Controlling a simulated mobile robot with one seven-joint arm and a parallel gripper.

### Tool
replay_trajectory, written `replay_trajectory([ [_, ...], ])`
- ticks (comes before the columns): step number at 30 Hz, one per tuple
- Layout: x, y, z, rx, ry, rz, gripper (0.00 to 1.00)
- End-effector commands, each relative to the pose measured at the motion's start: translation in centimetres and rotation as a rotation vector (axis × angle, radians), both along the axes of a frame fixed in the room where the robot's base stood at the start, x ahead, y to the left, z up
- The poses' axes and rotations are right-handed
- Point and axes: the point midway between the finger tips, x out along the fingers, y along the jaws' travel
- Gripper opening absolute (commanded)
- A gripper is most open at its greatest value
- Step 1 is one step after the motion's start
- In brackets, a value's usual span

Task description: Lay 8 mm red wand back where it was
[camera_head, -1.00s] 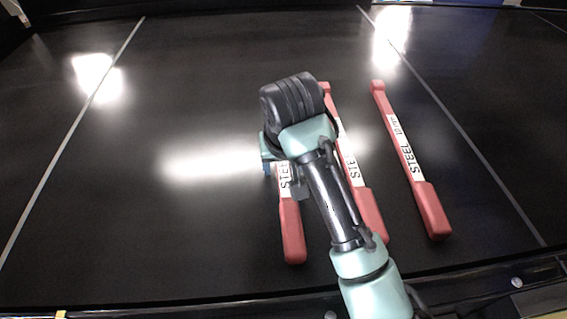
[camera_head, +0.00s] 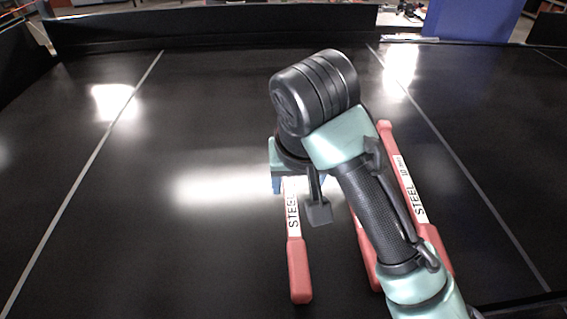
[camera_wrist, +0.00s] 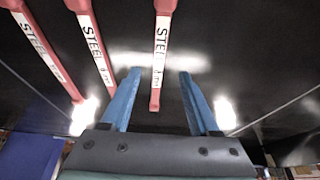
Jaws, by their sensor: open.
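Three red wands with white STEEL labels lie roughly side by side on the black belt. The left wand in the head view (camera_head: 299,270) lies flat; in the wrist view it is the right-hand one (camera_wrist: 161,38), its thin end between my fingers in the picture. Its number is too small to read surely, so I cannot confirm it is the 8 mm wand. My gripper (camera_wrist: 160,75) is open, its blue fingers apart on either side of this wand, apparently above it and not gripping. The middle wand (camera_wrist: 95,45) is largely hidden behind my arm in the head view.
The right wand, marked 10 mm (camera_head: 407,185), lies beyond the middle one; it also shows at the left of the wrist view (camera_wrist: 42,48). The black belt (camera_head: 120,230) is clear to the left, with pale lines along it. A dark wall (camera_head: 220,25) closes the far side.

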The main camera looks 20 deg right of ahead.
Motion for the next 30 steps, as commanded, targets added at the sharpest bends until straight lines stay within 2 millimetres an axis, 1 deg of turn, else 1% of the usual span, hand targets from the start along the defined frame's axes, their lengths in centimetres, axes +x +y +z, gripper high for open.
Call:
replay_trajectory([
  [3, -0.1, 0.1, 0.2, 0.001, -0.001, 0.000, 0.62],
  [5, 0.3, 0.5, 0.4, 0.004, -0.021, 0.011, 0.62],
  [8, 2.3, 3.0, 2.2, 0.014, -0.139, 0.074, 0.62],
  [10, 4.6, 6.1, 5.1, 0.027, -0.305, 0.151, 0.62],
  [11, 5.6, 7.7, 6.8, 0.032, -0.397, 0.188, 0.62],
  [12, 6.8, 10.0, 9.6, 0.040, -0.534, 0.238, 0.62],
  [13, 7.3, 11.7, 12.1, 0.043, -0.647, 0.272, 0.62],
  [14, 7.6, 13.1, 14.6, 0.044, -0.762, 0.301, 0.62],
  [15, 7.6, 14.7, 18.0, 0.041, -0.911, 0.328, 0.62],
  [17, 6.6, 16.3, 23.0, 0.023, -1.130, 0.350, 0.62],
  [18, 5.4, 16.9, 26.0, 0.004, -1.266, 0.351, 0.62],
  [20, 3.1, 17.2, 30.0, -0.035, -1.450, 0.336, 0.62],
  [21, 1.4, 17.1, 32.2, -0.069, -1.560, 0.318, 0.62],
  [23, -1.2, 16.6, 34.7, -0.124, -1.695, 0.284, 0.62],
  [24, -2.9, 16.2, 36.0, -0.161, -1.769, 0.260, 0.62],
  [25, -4.0, 16.0, 36.7, -0.186, -1.815, 0.244, 0.62],
  [27, -6.1, 15.4, 38.0, -0.240, -1.896, 0.210, 0.62],
  [30, -7.8, 14.9, 38.9, -0.286, -1.957, 0.180, 0.62],
])
